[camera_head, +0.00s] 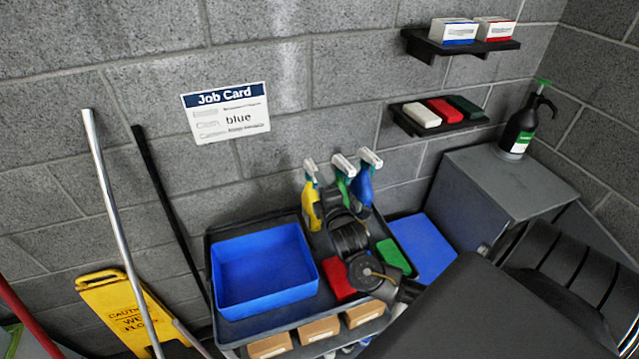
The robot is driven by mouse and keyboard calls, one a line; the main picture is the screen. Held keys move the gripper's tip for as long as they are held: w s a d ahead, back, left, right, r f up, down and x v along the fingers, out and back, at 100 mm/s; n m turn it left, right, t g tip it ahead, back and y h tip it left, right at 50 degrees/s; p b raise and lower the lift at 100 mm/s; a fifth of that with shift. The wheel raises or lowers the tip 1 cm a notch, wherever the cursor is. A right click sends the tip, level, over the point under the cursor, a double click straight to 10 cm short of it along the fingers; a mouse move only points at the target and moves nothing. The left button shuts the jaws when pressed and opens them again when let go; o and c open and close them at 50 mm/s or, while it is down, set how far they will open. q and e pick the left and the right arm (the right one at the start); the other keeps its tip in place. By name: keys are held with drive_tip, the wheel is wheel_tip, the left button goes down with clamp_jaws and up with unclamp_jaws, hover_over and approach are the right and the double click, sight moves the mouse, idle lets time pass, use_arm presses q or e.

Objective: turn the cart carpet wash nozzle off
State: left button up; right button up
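Three spray bottles stand at the back of the dark cart (262,325): a yellow one (311,205), a green one (345,183) in the middle and a blue one (363,190) on the right. Each has a pale trigger head with a nozzle at the top. I cannot read which is carpet wash, nor the nozzle settings. My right gripper (338,203) is at the bottles, in front of the green one, and hides its lower body. Its fingers are too dark and small to tell whether they are open or touch the bottle. My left gripper is out of view.
A job card reading "blue" (226,112) hangs on the wall. A grey cabinet (505,185) with a black bottle (520,128) stands right.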

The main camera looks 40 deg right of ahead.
drive_tip(key=shift+v, duration=2.9)
